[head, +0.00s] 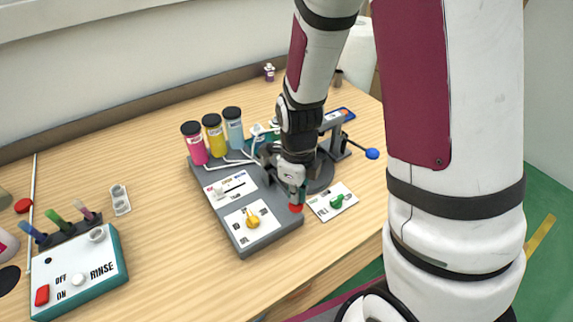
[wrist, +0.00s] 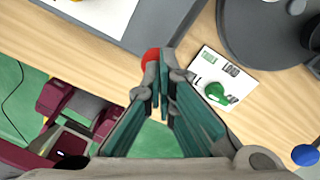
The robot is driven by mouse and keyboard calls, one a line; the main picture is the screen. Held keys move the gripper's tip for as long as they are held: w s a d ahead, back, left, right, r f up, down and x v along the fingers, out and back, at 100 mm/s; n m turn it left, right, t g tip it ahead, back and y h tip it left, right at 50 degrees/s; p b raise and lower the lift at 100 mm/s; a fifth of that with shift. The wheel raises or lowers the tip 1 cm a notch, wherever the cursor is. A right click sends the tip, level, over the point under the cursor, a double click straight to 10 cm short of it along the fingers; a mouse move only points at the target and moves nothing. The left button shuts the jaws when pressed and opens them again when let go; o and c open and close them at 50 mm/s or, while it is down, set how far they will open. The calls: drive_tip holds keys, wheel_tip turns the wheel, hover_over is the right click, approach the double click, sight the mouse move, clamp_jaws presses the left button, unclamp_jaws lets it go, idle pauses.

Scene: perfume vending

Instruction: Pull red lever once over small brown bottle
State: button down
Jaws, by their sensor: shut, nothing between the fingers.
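The red ball knob of the lever (head: 296,208) shows at the right front edge of the grey machine (head: 268,236). In the wrist view the red knob (wrist: 150,56) lies just beyond and left of my fingertips. My gripper (head: 296,192) points down over the knob; its fingers (wrist: 164,75) are shut and empty. The knob seems beside or touching the fingertips; I cannot tell which. The lever's shaft is hidden. I cannot make out a small brown bottle under the dispenser; my arm covers much of that area.
Pink, yellow and blue bottles (head: 214,139) stand on the machine's back. A card with a green knob (head: 336,201) lies right of my gripper. A blue ball knob (head: 372,154) sticks out farther right.

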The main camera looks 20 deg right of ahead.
wheel_tip(320, 180, up, 8)
drive_tip(key=p, duration=0.5)
drive_tip(key=shift+r, duration=0.2)
idle(1.3)
drive_tip(key=s+r+n+t, duration=0.1)
drive_tip(key=s+r+n, duration=0.1)
drive_tip(key=r+n, duration=0.5)
drive_tip(key=s+r+n+t, duration=0.25)
drive_tip(key=r+n, duration=0.25)
drive_tip(key=r, duration=0.3)
drive_tip(key=s+r+n+t, duration=0.2)
drive_tip(key=s+r+n, duration=0.8)
drive_tip(key=n, duration=0.5)
drive_tip(key=shift+s+r+n, duration=0.25)
drive_tip(key=shift+s+n, duration=0.15)
drive_tip(key=shift+s, duration=0.7)
